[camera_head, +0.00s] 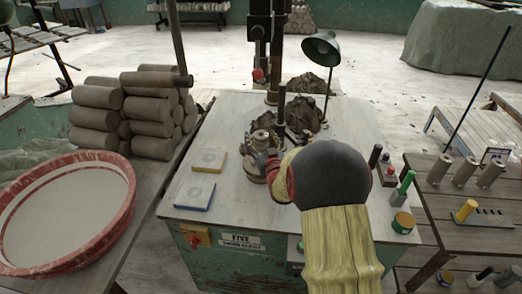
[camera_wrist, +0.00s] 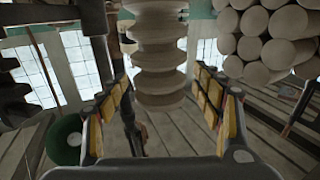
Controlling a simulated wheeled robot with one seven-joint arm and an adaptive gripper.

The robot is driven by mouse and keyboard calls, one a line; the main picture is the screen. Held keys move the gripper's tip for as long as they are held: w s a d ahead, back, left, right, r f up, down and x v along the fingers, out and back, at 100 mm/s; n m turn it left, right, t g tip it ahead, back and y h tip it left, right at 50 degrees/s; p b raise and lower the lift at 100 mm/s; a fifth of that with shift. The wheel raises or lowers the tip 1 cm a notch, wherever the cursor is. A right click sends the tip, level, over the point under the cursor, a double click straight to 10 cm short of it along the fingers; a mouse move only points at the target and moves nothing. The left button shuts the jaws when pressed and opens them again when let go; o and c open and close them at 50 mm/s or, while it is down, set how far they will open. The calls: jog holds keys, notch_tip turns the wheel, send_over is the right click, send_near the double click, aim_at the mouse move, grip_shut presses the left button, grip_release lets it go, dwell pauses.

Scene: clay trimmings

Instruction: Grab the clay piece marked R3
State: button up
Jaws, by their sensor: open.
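I cannot read an R3 mark on anything in either view. In the wrist view, a ribbed, grey-beige stacked piece (camera_wrist: 158,58) stands between the two yellow-padded fingers of my gripper (camera_wrist: 162,95). The fingers are apart, with a gap showing on each side of the piece. In the head view, a ringed grey-brown stack (camera_head: 262,141) is on the pale worktable (camera_head: 228,185), right at the end of my arm. My arm hides most of my gripper and part of the stack there. Rough dark clay lumps (camera_head: 302,114) lie just behind it to the right.
Two small blocks, one yellow-edged (camera_head: 208,160) and one blue-edged (camera_head: 195,193), lie left on the worktable. A green lamp (camera_head: 322,48) and a dark upright column stand behind. Stacked clay logs (camera_head: 150,105) and a red-rimmed basin (camera_head: 60,212) are at left; a tool bench (camera_head: 440,205) is at right.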

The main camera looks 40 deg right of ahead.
jog(key=shift+c, duration=0.9)
jog(key=c, duration=1.5)
grip_shut()
jog(key=shift+r, duration=0.1)
